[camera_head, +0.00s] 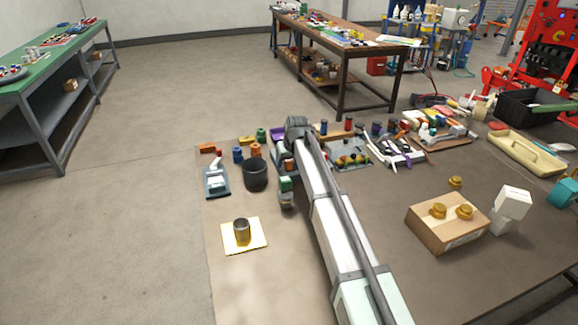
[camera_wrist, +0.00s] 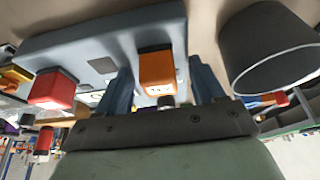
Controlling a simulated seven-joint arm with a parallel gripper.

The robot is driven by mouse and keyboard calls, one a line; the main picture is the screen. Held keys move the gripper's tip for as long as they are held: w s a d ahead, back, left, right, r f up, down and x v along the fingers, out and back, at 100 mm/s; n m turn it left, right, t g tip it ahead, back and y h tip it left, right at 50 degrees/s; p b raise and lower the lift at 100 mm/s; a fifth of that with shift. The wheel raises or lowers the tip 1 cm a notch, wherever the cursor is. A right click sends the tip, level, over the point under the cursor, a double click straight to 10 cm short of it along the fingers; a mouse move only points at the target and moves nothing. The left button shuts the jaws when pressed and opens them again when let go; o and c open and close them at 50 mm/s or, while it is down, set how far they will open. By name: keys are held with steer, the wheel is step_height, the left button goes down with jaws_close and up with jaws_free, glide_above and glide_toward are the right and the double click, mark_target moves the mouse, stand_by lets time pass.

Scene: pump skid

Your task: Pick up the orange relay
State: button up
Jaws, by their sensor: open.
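The orange relay (camera_wrist: 157,73), a small block with a dark top or base and printed marks, shows in the middle of the wrist view, at a blue-grey tray or base (camera_wrist: 100,45). My gripper (camera_wrist: 163,88) is open, with one blue-grey finger on each side of the relay in the picture. A gap shows beside the relay, and I cannot tell whether either finger touches it. In the head view my own arm covers most of the gripper and the spot around the relay.
A red block (camera_wrist: 55,88) sits left of the relay in the wrist view. A dark cup (camera_wrist: 268,50) stands close on the right; it also shows in the head view (camera_head: 255,176). A metal cylinder (camera_head: 242,232) stands on a yellow-edged pad, with bare tabletop around it.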

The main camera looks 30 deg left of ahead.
steer(key=c, duration=1.1)
